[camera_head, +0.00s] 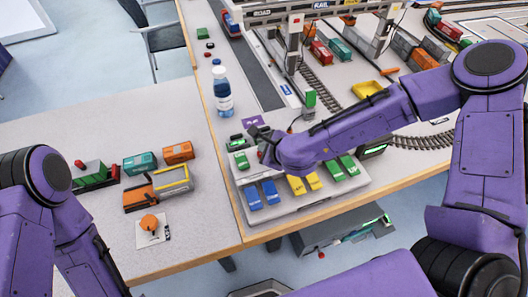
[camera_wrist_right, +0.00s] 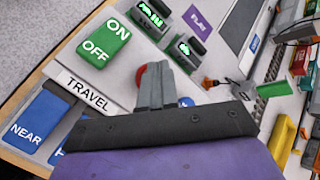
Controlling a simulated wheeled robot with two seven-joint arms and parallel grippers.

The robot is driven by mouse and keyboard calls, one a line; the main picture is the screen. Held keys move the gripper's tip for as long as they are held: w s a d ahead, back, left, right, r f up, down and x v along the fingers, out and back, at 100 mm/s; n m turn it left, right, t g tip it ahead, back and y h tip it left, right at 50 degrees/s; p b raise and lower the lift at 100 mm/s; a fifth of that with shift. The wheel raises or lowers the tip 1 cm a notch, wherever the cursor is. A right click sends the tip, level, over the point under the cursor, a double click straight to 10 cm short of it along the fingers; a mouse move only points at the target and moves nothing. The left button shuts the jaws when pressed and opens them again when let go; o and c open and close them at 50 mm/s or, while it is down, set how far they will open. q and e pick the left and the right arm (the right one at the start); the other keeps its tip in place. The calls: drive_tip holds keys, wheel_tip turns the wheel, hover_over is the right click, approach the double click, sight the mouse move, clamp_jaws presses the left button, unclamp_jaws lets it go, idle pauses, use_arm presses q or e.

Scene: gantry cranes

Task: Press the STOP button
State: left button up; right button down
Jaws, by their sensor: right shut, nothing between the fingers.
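The control panel (camera_head: 290,203) lies on the right-hand table with green, blue and yellow rocker switches. A round red button (camera_wrist_right: 140,76) shows in the right wrist view, partly hidden behind my right gripper's fingers; no STOP lettering is visible. My right gripper (camera_head: 266,153) is over the upper part of the panel. In the right wrist view its fingers (camera_wrist_right: 154,80) are shut and empty, with their tips right by the red button. I cannot tell whether they touch it. My left arm shows at the lower left, but its gripper is out of view.
A green ON/OFF switch (camera_wrist_right: 104,44) and a blue NEAR switch (camera_wrist_right: 41,121) flank the TRAVEL label (camera_wrist_right: 84,91). A bottle (camera_head: 222,92) stands behind the panel. Toy wagons (camera_head: 140,163) and an orange knob (camera_head: 150,222) are on the left table. Gantry cranes and rails fill the back right.

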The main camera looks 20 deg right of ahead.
drive_tip(key=shift+f+b, duration=0.35)
idle(0.4)
drive_tip(key=shift+r+p, duration=0.75)
drive_tip(key=shift+r, duration=0.05)
wheel_tip(320, 180, up, 5)
drive_tip(key=p, duration=0.4)
drive_tip(key=shift+r+p, duration=0.1)
drive_tip(key=shift+p, duration=0.25)
idle(0.5)
